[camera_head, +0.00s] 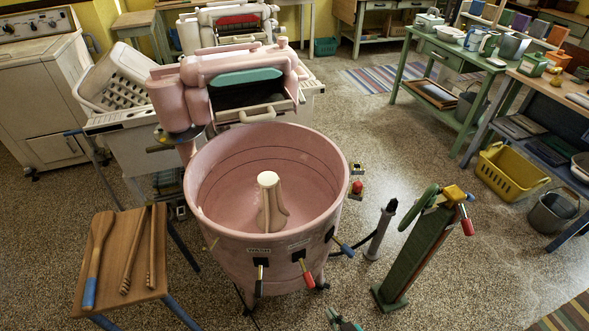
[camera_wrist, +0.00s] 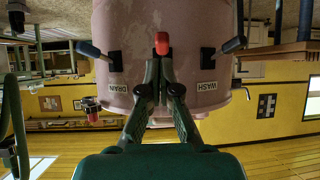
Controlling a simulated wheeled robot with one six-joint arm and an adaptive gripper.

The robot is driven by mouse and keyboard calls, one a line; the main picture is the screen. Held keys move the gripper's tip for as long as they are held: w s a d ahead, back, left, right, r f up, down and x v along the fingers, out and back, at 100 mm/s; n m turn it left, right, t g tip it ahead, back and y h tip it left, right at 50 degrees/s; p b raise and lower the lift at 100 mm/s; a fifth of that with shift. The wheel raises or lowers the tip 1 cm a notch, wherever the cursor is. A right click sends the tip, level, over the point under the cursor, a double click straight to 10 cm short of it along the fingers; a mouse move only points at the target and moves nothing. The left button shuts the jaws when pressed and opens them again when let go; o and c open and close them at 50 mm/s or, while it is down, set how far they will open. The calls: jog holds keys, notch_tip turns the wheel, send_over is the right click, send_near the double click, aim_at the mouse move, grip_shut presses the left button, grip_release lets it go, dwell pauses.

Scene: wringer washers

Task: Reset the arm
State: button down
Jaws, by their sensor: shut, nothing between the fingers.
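My gripper (camera_wrist: 163,72) is shut and empty in the wrist view, which is upside down. Its fingertips point at the front of the pink washer tub (camera_wrist: 130,30). A red lever handle (camera_wrist: 162,43) shows just past the tips; I cannot tell whether they touch. Dark levers stand beside the DRAIN label (camera_wrist: 117,88) and the WASH label (camera_wrist: 207,86). In the head view, part of my gripper (camera_head: 345,322) shows at the bottom edge, below the tub (camera_head: 325,200). The tub's front has a black-handled lever (camera_head: 260,278), a red-handled lever (camera_head: 306,276) and a blue-handled lever (camera_head: 343,247).
A wooden stool (camera_head: 150,285) with wooden tools stands left of the tub. A green stand (camera_head: 420,250) with a red handle stands close on the right. A yellow basket (camera_head: 510,172) and a grey bucket (camera_head: 553,212) are farther right.

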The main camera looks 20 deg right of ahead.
jog(key=s+r+m+t+h, duration=0.1)
jog(key=s+r, duration=0.3)
jog(key=s, duration=0.3)
jog(key=s+r+h, duration=0.1)
jog(key=s+r, duration=0.3)
jog(key=s, duration=0.3)
jog(key=s+a+r+t+y, duration=0.1)
jog(key=s+a+r+t, duration=0.1)
jog(key=s+r, duration=0.8)
notch_tip(320, 180, up, 4)
jog(key=shift+r, duration=0.1)
